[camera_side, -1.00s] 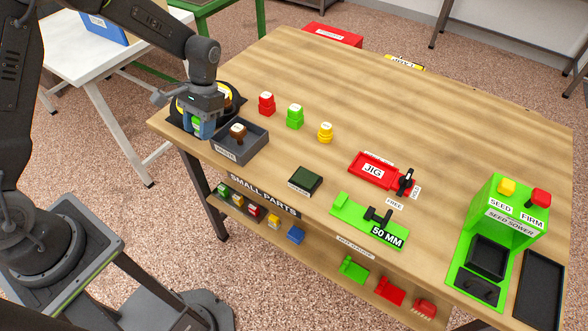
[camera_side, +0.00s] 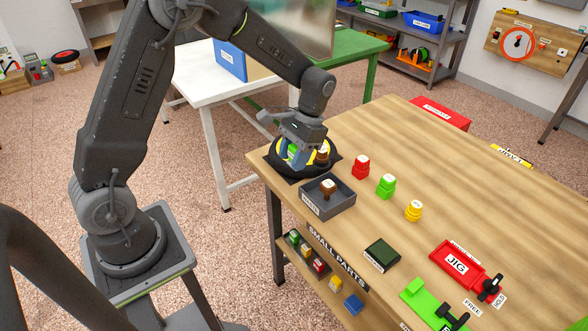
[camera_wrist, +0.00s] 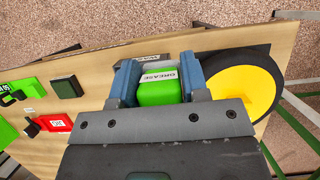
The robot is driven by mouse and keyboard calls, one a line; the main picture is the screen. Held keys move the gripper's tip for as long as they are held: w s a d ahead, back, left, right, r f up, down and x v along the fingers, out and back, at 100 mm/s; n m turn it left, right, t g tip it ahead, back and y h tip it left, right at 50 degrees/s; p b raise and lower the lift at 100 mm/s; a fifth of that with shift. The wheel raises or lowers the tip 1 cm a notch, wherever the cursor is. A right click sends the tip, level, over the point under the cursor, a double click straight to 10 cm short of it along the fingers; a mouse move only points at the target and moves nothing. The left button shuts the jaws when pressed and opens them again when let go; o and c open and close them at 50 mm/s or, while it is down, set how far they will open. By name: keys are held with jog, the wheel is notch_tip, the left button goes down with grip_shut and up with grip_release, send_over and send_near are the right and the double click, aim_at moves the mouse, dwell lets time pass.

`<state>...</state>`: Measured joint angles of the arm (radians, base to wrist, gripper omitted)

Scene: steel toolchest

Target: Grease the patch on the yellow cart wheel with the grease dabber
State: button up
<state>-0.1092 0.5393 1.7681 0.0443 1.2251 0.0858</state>
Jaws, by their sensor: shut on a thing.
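My gripper (camera_side: 297,157) is shut on the green grease dabber (camera_wrist: 158,92), whose white label reads GREASE in the wrist view. The dabber's green also shows between the blue fingers in the side view (camera_side: 292,151). The yellow cart wheel (camera_wrist: 243,93) has a black tyre and lies flat at the bench's left corner; it is partly hidden under my gripper in the side view (camera_side: 279,166). The gripper is low over the wheel. The dabber's lower end and the patch are hidden, so I cannot tell whether they touch.

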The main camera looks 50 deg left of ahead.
jog(key=r, duration=0.2)
jog(key=shift+w+d+r, duration=0.15)
jog(key=shift+d+r, duration=0.15)
jog(key=shift+r, duration=0.05)
jog(key=w+d, duration=0.5)
jog(key=d, duration=0.9)
send_over(377, 256)
jog(key=w, duration=0.1)
notch_tip(377, 256, down, 4)
jog(key=shift+w+f, duration=0.2)
jog(key=shift+f, duration=3.4)
jog(key=shift+f, duration=0.7)
notch_tip(377, 256, up, 7)
